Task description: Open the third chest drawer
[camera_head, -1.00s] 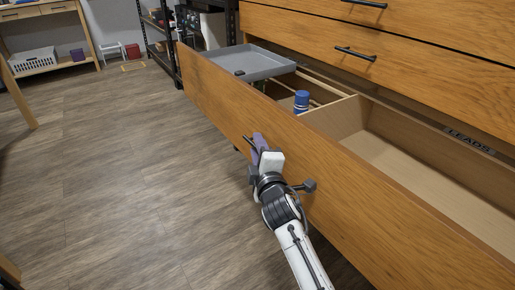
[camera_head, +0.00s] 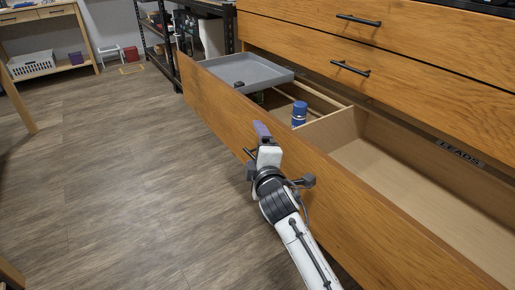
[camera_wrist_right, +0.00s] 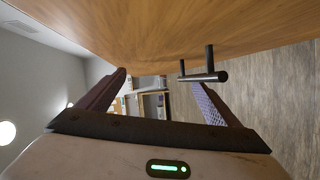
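The third chest drawer (camera_head: 350,213) is pulled far out, and its wooden front stands well clear of the chest. A blue can (camera_head: 299,113) and a grey tray (camera_head: 246,69) are inside. My right gripper (camera_head: 264,140) is at the outer face of the drawer front. Its fingers (camera_wrist_right: 158,95) are apart with nothing between them. The dark bar handle of this drawer (camera_wrist_right: 205,77) is beside the right-hand finger in the wrist view, outside the gap. In the head view only a bit of the handle (camera_head: 250,153) shows beside the gripper. My left gripper is out of view.
Closed drawers with dark handles (camera_head: 350,68) are above the open one. A black shelf rack (camera_head: 160,40) stands behind. The wood-look floor (camera_head: 120,190) at left is clear.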

